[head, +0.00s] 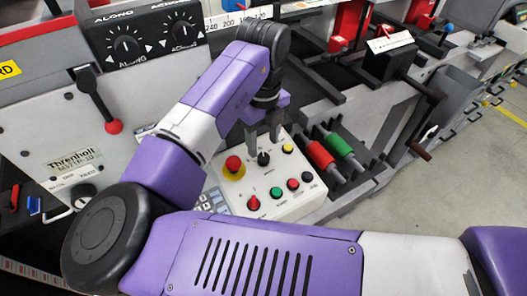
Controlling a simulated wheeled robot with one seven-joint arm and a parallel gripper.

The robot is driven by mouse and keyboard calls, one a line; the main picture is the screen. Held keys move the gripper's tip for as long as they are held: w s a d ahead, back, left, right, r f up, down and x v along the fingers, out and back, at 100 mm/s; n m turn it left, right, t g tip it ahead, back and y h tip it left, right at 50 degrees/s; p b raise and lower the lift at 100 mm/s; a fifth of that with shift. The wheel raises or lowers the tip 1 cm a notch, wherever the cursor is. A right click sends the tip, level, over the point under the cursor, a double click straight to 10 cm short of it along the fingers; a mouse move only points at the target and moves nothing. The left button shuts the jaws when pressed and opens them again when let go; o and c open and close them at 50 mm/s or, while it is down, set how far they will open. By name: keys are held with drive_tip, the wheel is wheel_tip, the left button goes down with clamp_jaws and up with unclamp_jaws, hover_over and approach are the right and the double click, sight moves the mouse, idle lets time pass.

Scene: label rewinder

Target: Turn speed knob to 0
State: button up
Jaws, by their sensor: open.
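A light control box (285,207) stands in the middle of the head view. On its top is a black knob (263,158), likely the speed knob; its scale and pointer are too small to read. My gripper (263,137) points down just above this knob, its two grey fingers apart, one to each side of it in the picture. The fingers look empty. I cannot tell whether they touch the knob.
A red emergency button (233,165) on yellow sits left of the knob, a yellow button (287,148) right. Several coloured buttons and a red switch (253,203) line the front. Red (319,154) and green (340,146) rollers lie to the right. Two black dials (125,45) are upper left.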

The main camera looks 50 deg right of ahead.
sight(264, 157)
drive_tip(key=shift+f, duration=2.5)
drive_tip(key=shift+p, duration=0.3)
clamp_jaws()
